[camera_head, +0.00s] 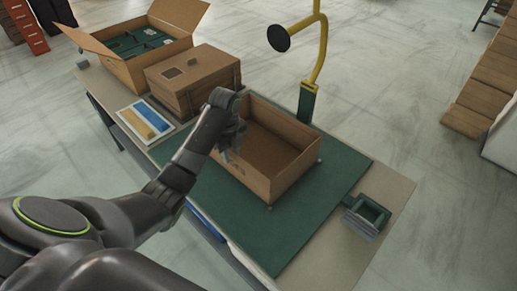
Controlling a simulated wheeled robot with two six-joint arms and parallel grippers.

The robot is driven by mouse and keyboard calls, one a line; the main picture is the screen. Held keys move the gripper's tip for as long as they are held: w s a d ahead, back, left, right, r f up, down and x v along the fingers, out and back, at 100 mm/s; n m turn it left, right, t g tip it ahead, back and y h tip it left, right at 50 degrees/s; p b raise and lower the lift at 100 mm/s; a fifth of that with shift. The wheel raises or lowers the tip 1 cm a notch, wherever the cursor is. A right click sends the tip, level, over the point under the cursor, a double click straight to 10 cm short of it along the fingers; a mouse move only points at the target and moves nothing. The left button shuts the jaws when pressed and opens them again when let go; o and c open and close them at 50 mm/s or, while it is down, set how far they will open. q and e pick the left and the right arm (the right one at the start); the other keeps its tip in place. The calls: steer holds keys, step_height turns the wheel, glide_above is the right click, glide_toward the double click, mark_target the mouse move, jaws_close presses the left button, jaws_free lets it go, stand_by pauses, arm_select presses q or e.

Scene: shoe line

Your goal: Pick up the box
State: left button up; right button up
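An open, empty cardboard box (272,186) stands upright on the green mat (325,197) in the middle of the table. My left gripper (232,152) points down at the box's left side, by the wall near the left corner. Its two fingertips look a little apart. I cannot tell whether the wall is between them or whether they touch it. The gripper and forearm hide part of the box's left wall. My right gripper is not in view.
A closed brown carton (190,85) stands behind the box, and an open carton (120,73) with green boxes inside is farther back. A yellow post (323,50) rises at the far edge. A small green holder (367,216) sits front right. The mat's front is clear.

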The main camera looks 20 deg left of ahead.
arm_select(q)
glide_above(234, 175)
steer(key=shift+w+a+f, duration=0.15)
steer(key=shift+f, duration=2.05)
jaws_close()
